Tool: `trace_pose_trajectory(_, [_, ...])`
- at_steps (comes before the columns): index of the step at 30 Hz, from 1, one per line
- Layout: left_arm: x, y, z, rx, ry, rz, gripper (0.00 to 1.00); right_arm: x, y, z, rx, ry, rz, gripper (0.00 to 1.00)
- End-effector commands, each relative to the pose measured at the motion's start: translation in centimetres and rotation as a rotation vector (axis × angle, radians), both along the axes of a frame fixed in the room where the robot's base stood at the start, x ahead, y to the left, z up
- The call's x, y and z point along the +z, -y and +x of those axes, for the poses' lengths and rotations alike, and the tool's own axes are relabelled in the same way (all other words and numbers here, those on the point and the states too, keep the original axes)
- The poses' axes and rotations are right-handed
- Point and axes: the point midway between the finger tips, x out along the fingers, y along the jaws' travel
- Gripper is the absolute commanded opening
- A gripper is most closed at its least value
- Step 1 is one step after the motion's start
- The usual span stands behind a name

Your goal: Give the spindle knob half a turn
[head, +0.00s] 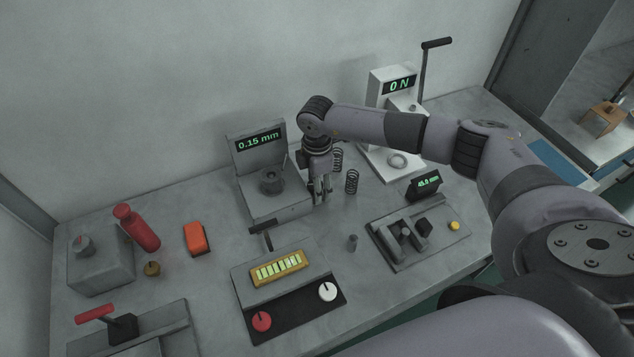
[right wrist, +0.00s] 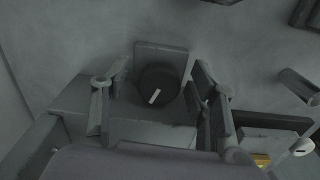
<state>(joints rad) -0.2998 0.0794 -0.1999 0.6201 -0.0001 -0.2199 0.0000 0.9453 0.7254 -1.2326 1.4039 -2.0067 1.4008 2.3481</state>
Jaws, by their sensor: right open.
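The spindle knob (right wrist: 158,88) is a dark round knob with a white mark, slanted up to the right, in the right wrist view. It sits by the right end of the grey machine (head: 284,204) with the 0.15 mm display; in the head view my right gripper seems to hide it. My right gripper (head: 321,192) points down there. In the right wrist view its open fingers (right wrist: 158,104) stand on either side of the knob, with visible gaps. I see no contact, but depth is hard to judge. My left gripper is out of view.
Two dark springs (head: 351,182) stand just right of the gripper. The white press (head: 393,133) is behind my forearm. A small grey cylinder (head: 352,242), a panel with a yellow-framed strip (head: 279,267) and a fixture (head: 404,240) stand in front.

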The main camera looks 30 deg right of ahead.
Motion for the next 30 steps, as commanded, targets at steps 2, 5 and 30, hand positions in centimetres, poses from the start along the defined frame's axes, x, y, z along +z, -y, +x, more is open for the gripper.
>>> trace_pose_trajectory(2, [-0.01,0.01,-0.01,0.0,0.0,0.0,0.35,0.0,-0.02,-0.01,0.0,0.0,0.0,0.53])
trace_pose_trajectory(5, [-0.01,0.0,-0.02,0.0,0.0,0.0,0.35,0.01,-0.02,-0.01,0.0,-0.001,0.0,0.47])
trace_pose_trajectory(30, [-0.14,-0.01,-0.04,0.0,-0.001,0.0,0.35,0.01,-0.01,0.01,0.018,0.0,0.001,0.06])
